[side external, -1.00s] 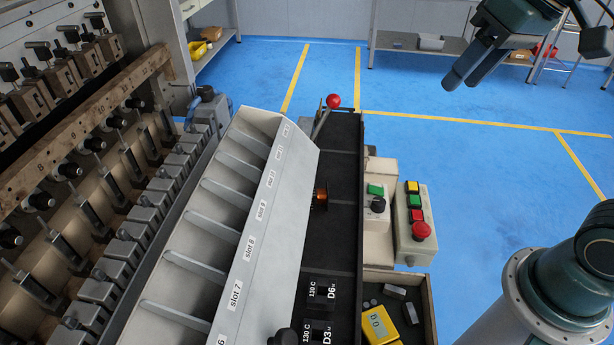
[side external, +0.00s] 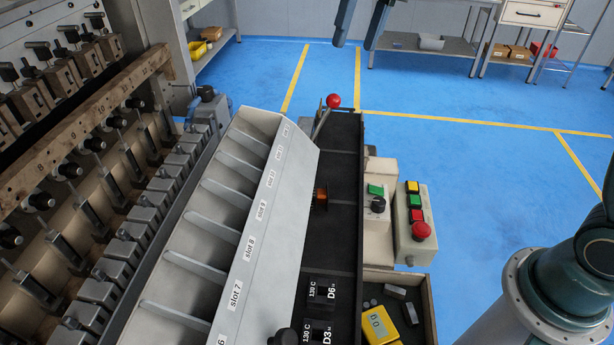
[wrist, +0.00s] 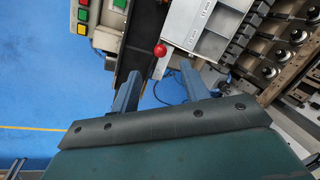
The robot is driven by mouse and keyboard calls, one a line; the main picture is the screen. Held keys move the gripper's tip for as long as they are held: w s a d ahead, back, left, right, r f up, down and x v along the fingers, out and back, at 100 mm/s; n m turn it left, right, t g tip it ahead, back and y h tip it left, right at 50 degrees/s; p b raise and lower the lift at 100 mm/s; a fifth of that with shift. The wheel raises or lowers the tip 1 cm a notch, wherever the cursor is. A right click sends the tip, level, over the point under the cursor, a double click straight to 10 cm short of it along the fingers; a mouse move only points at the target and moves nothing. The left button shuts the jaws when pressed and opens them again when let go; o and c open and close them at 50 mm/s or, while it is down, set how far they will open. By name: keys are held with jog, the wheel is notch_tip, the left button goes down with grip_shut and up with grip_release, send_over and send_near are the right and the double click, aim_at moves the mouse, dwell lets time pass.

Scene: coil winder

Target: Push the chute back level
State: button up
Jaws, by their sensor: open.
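The chute (side external: 283,215) is a long grey sloped panel with numbered slot labels and a row of divided slots (side external: 205,225). It runs along the middle of the side view and leans down toward the black tray. Its labelled face also shows at the top of the wrist view (wrist: 192,30). A lever with a red knob (side external: 333,101) stands at its far end; the knob also shows in the wrist view (wrist: 160,49). My gripper (side external: 355,46) is open and empty, above and beyond that far end. In the wrist view its fingers (wrist: 160,70) point toward the knob, apart from it.
A black tray (side external: 343,230) beside the chute holds a copper coil (side external: 320,198) and labelled black blocks (side external: 320,292). A button box (side external: 414,225) stands to its right. The winder's spindle row (side external: 80,170) lies left.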

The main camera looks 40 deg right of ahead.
aim_at(334, 99)
jog(key=shift+w+f, duration=0.3)
jog(key=shift+w, duration=0.3)
jog(key=shift+f, duration=0.15)
jog(key=shift+x, duration=6.75)
jog(key=shift+s+d, duration=0.1)
jog(key=shift+s, duration=0.05)
grip_shut()
